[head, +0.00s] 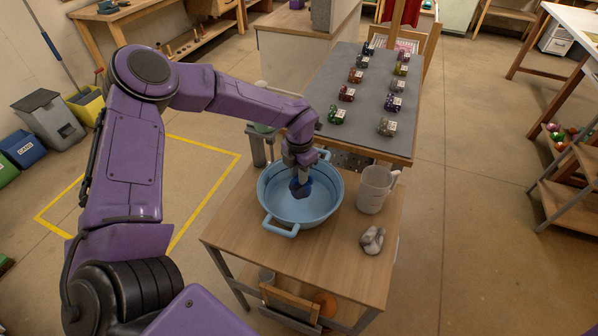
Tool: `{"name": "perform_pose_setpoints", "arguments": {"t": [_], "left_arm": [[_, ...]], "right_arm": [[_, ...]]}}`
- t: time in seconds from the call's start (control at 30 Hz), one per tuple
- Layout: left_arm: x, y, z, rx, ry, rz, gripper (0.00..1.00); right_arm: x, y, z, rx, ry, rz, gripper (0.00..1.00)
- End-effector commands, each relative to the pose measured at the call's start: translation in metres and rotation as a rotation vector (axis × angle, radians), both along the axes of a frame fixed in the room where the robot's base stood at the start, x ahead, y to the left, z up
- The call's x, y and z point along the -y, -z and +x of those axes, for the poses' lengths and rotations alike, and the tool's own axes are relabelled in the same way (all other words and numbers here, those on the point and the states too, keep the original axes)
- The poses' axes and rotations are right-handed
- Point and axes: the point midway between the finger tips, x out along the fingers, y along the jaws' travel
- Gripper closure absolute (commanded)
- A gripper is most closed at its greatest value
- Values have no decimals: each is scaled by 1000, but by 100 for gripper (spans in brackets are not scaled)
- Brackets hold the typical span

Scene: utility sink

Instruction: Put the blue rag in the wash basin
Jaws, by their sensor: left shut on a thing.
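The light blue wash basin (272,210) with two handles stands on a small wooden table. My left gripper (299,181) points down over the basin, inside its rim as seen from above. It is shut on the dark blue rag (300,189), which hangs bunched below the fingers. I cannot tell whether the rag touches the basin's floor. The gripper and arm hide part of the basin's far rim. My right gripper is not in view.
A grey-white pitcher (373,190) stands right of the basin, and a crumpled grey rag (372,240) lies in front of it. Behind, a grey-topped table (362,97) holds several small coloured items. The wooden table's front part (310,268) is clear.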

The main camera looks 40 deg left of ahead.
Motion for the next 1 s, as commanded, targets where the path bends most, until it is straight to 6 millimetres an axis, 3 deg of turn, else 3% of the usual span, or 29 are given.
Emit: {"name": "perform_pose_setpoints", "arguments": {"t": [0.03, 0.1, 0.13, 0.77, 1.0], "left_arm": [[0, 0, 0, 0, 0, 0, 72], [0, 0, 0, 0, 0, 0, 49], [0, 0, 0, 0, 0, 0, 46], [0, -2, 0, 1, 0, 0, 46], [0, -41, 0, 2, 0, -1, 46]], "right_arm": [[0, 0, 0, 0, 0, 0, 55], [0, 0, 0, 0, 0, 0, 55], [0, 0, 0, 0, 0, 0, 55], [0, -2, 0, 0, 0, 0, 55], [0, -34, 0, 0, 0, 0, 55]]}}
